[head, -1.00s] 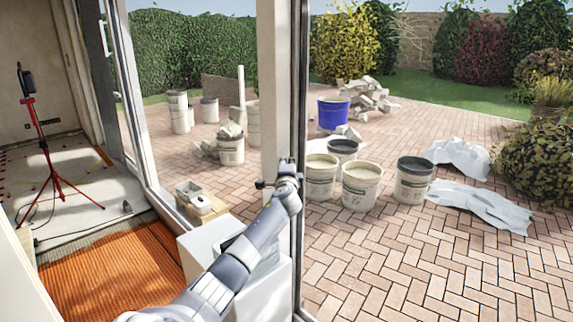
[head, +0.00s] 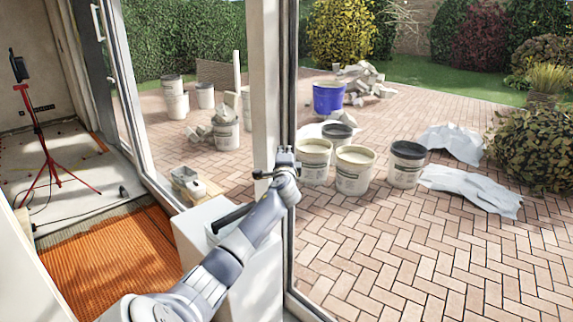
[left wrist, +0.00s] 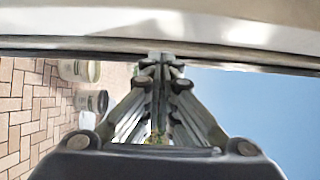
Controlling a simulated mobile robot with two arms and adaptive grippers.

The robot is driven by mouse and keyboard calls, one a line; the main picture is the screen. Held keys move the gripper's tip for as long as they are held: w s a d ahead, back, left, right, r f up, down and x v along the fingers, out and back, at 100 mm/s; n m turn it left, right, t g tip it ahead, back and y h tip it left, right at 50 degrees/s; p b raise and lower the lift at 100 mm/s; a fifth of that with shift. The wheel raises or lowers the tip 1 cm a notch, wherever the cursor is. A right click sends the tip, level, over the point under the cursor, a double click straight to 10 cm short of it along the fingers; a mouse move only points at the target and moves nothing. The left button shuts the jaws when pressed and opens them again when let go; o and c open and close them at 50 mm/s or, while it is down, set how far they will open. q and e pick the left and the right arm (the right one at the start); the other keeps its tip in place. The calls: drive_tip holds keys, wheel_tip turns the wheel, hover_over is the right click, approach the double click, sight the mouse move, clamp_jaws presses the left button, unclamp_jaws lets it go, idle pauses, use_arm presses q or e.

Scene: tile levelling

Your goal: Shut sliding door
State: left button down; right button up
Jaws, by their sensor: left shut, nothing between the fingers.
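Tall glazed door framing crosses the head view. A pale upright (head: 265,90) with a dark edge stands in the middle, and another frame upright with a bar handle (head: 97,22) stands at the left. I cannot tell for certain which panel slides. My left gripper (head: 285,152) is shut and empty at the dark edge of the middle upright. In the left wrist view, its fingertips (left wrist: 160,60) reach the dark edge of a pale frame member (left wrist: 160,22); touching cannot be told. My right gripper is not in view.
A white block (head: 255,285) stands below my left arm, close to the upright. Orange matting (head: 110,260) and a red tripod (head: 40,140) are inside at left. Outside, several buckets, including a blue one (head: 328,97), and white sheets (head: 470,190) lie on open brick paving.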

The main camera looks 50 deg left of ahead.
use_arm(q)
drive_tip(key=v, duration=0.7)
drive_tip(key=shift+d, duration=0.4)
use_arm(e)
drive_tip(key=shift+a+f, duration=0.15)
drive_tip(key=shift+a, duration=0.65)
